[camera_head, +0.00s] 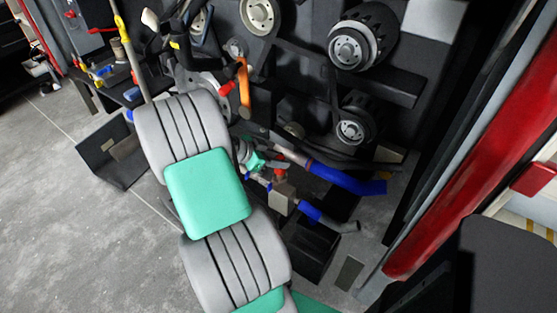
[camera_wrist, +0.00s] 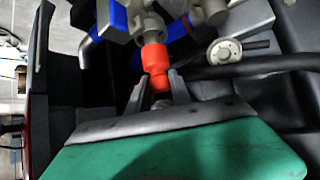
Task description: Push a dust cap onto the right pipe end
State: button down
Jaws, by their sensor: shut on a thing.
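In the wrist view, an orange-red dust cap (camera_wrist: 156,60) sits between the two fingertips of my gripper (camera_wrist: 156,84), which is shut on it. The cap's far end meets a grey metal pipe end (camera_wrist: 153,27) and looks in line with it. I cannot tell whether the cap is around the pipe end or only touching it. In the head view, my gripper (camera_head: 262,163) is at the pipe fittings, mostly hidden behind my arm. A small patch of the red cap (camera_head: 280,171) shows beside it.
A round pale fitting (camera_wrist: 224,51) and a black hose (camera_wrist: 250,66) lie to the right. In the head view, blue hose sections (camera_head: 345,180) and dark machinery with pulleys (camera_head: 350,46) crowd the area.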

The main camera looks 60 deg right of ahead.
jog(key=shift+f, duration=0.15)
jog(key=shift+f+b, duration=0.3)
jog(key=shift+b, duration=0.2)
dwell(0.4)
jog(key=shift+f+b, duration=0.6)
jog(key=shift+b, duration=0.05)
jog(key=shift+f+b, duration=0.6)
jog(key=shift+f, duration=0.15)
jog(key=shift+f+b, duration=0.3)
jog(key=shift+b, duration=0.2)
jog(key=shift+f, duration=0.1)
